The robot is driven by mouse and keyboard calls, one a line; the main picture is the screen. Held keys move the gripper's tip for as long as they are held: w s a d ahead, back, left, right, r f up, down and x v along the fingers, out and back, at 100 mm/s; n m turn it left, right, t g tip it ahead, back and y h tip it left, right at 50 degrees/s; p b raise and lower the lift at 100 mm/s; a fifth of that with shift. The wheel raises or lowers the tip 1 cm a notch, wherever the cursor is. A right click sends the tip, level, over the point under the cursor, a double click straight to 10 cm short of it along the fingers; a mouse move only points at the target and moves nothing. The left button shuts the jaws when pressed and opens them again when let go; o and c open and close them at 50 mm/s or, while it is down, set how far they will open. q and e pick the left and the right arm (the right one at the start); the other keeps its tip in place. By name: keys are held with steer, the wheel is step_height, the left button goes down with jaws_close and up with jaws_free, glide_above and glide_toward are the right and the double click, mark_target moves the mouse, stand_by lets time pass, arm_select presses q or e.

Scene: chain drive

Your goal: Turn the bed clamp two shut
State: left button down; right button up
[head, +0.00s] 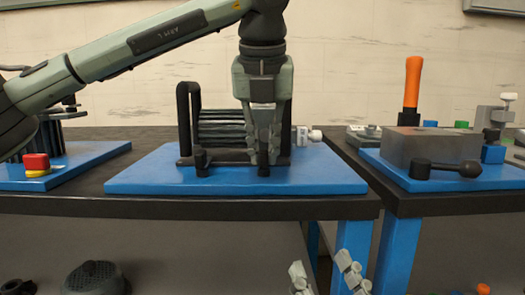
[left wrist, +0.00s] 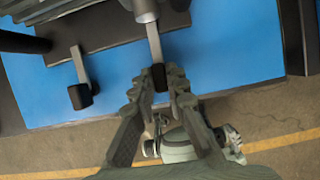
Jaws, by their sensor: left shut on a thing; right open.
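Two bed clamps with black-tipped levers stand at the front of a blue plate (head: 130,180). The left-hand lever (head: 202,163) is free; it also shows in the left wrist view (left wrist: 79,94). My left gripper (head: 263,158) points down at the right-hand clamp and is shut on its lever. In the left wrist view the black tip of that right-hand lever (left wrist: 159,77) sits between the fingertips (left wrist: 165,88). No number shows on either clamp. The fingers partly hide the gripped lever in the head view. My right gripper (head: 327,274) is open and empty, low in front of the table.
A black frame (head: 184,115) with a ribbed dark block stands behind the clamps. To the right, another blue board carries a grey block (head: 430,146), a black ball-ended lever (head: 446,169) and an orange handle (head: 413,82). A red button (head: 36,161) is at left.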

arm_select(q)
steer(key=shift+n, duration=0.3)
steer(key=c, duration=1.5)
jaws_free()
steer(key=shift+c, duration=0.2)
steer(key=v, duration=1.2)
steer(key=shift+d, duration=0.15)
